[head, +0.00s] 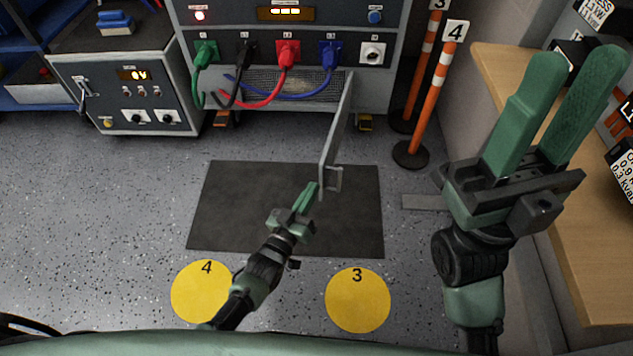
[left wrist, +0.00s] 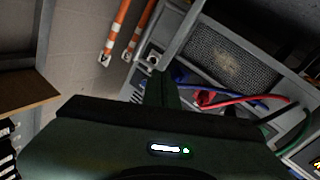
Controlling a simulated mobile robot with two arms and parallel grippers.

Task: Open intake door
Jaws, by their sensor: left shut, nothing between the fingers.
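The intake door (head: 338,125) is a grey panel on the front of the grey cabinet (head: 215,22). It stands swung out from the cabinet, seen nearly edge-on, with a bracket-like handle (head: 332,181) at its near end. Behind it the mesh intake (head: 300,82) is exposed; the mesh also shows in the left wrist view (left wrist: 235,60). My left gripper (head: 308,194) is shut and empty, close to the left of the handle; I cannot tell whether they touch. My right gripper (head: 575,85) is open and empty, raised at the right near the wooden bench.
Green, black, red and blue cables (head: 262,98) hang before the mesh. Orange-white posts (head: 432,95) stand right of the cabinet. A wooden bench (head: 575,220) runs along the right. A control box (head: 130,95) stands at left.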

